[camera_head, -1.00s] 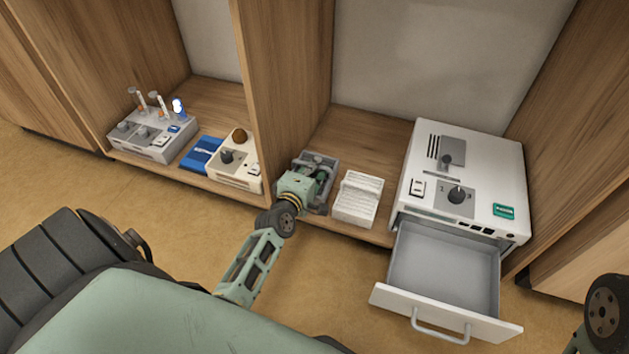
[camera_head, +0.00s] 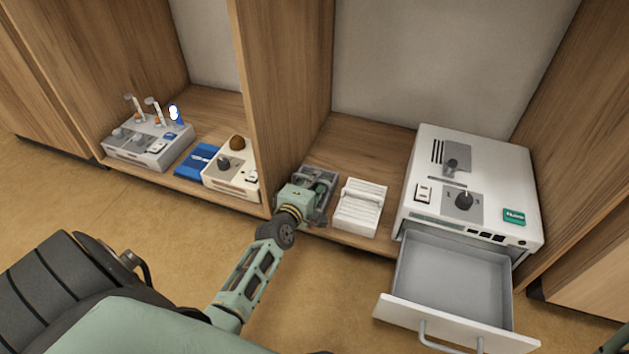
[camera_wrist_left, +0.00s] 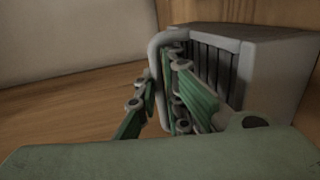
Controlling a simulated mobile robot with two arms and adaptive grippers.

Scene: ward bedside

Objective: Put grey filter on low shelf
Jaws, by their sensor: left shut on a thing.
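The grey filter (camera_head: 328,176) is a grey box with a slotted face and a bar handle, at the left front of the low wooden shelf (camera_head: 372,138). In the left wrist view the filter (camera_wrist_left: 270,62) fills the right side. My left gripper (camera_head: 312,190) is shut on the filter's handle, and its green fingers (camera_wrist_left: 170,98) close around the bar in the wrist view. The filter looks at shelf level; my gripper hides its base, so I cannot tell if it rests on the wood. My right gripper is out of view.
A white ribbed block (camera_head: 361,207) stands just right of the filter. A white machine (camera_head: 480,175) with an open, empty drawer (camera_head: 455,275) takes the right side. A wooden divider (camera_head: 285,90) is at the left. Beyond it are a blue box (camera_head: 198,160) and a cream device (camera_head: 232,178).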

